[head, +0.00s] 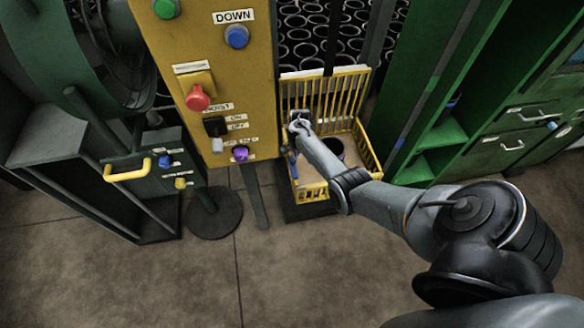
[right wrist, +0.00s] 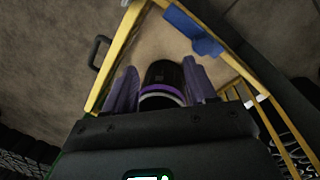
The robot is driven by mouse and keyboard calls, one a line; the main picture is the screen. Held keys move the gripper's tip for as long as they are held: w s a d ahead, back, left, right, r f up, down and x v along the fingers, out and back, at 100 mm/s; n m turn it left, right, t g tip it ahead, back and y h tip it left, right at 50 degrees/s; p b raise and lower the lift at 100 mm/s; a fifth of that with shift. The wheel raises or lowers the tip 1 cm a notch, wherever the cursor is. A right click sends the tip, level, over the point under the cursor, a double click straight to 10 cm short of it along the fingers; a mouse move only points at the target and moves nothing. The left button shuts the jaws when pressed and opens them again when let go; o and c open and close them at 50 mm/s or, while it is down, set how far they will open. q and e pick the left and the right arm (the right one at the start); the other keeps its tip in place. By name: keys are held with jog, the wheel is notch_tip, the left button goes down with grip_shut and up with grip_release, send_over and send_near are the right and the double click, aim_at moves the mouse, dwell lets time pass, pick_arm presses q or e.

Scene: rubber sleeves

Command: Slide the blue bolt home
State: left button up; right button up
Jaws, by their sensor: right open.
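The blue bolt (head: 290,163) is small at the left side of the yellow basket cage (head: 311,191), partly hidden by my arm. In the right wrist view the blue bolt (right wrist: 193,30) lies across the yellow frame near its corner. My right gripper (head: 300,122) reaches into the cage. Its two purple fingers (right wrist: 162,88) are apart, with a black sleeve with a purple and white band (right wrist: 163,82) showing between them. I cannot tell whether they touch it. The bolt is beyond the fingertips in that view. How far the bolt is slid cannot be told. My left gripper is not in view.
A yellow control panel (head: 222,55) with buttons and levers stands left of the cage. A green shelf cabinet (head: 442,132) stands to the right. Racks of black rings (head: 305,35) are behind. The concrete floor (head: 300,270) in front is clear.

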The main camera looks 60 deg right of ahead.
jog(key=t+b, duration=0.1)
jog(key=b, duration=0.2)
send_over(293, 160)
jog(key=shift+s+r, duration=0.15)
jog(key=shift+w, duration=0.25)
notch_tip(293, 160, down, 7)
jog(key=b, duration=0.4)
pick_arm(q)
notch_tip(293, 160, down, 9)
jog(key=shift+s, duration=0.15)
pick_arm(e)
jog(key=c, duration=0.5)
grip_shut()
